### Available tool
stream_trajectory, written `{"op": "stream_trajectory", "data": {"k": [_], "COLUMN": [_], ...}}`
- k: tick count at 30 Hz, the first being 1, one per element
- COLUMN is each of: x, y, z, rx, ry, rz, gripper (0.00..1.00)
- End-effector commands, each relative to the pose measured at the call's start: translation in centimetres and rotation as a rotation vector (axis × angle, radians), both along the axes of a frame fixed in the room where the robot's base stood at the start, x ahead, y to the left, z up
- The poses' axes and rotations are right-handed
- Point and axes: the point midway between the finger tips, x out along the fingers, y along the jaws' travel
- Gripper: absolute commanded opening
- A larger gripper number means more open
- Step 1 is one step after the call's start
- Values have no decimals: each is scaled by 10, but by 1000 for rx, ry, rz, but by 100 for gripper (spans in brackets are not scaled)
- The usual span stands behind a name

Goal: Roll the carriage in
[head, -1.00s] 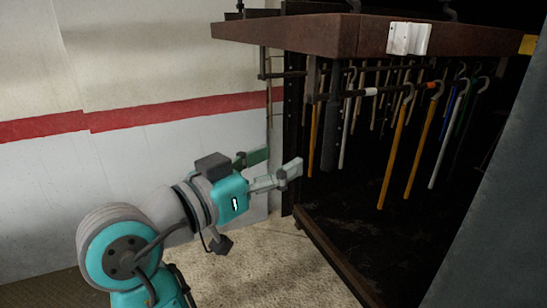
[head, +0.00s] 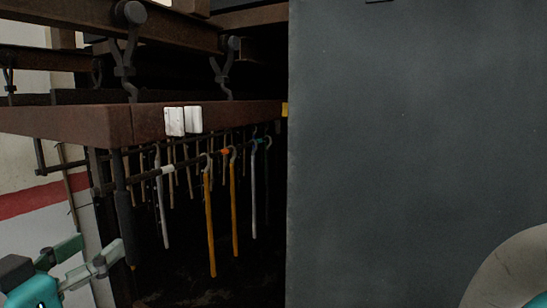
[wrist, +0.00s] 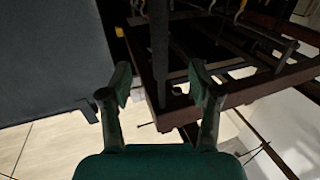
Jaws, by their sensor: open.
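The brown carriage (head: 70,124) hangs by rollers (head: 233,43) and hooks under a dark overhead rail (head: 60,28). Two white blocks (head: 183,120) are on its front face, and rods with curved tops hang below it. A dark grey upright bar (head: 125,215) hangs at its near left corner. My gripper (head: 100,246) is at the lower left, just left of this bar, open and empty. In the wrist view the dark bar (wrist: 159,55) shows beyond and between my open fingers (wrist: 160,82); contact cannot be told.
A large grey panel (head: 415,130) fills the right half, its edge hiding the carriage's right end. It also shows at left in the wrist view (wrist: 50,60). A wall with a red stripe (head: 40,198) is at far left. Pale floor (wrist: 55,145) is open below.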

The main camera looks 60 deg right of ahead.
Motion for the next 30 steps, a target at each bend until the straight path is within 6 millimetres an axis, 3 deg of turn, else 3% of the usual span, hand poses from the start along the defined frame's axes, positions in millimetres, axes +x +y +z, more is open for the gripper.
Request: {"op": "stream_trajectory", "data": {"k": [12, 30], "x": [19, 25], "y": [-52, -68], "z": [0, 0], "rx": [0, 0], "ry": [0, 0], "rz": [-1, -1], "gripper": [62, 62]}}
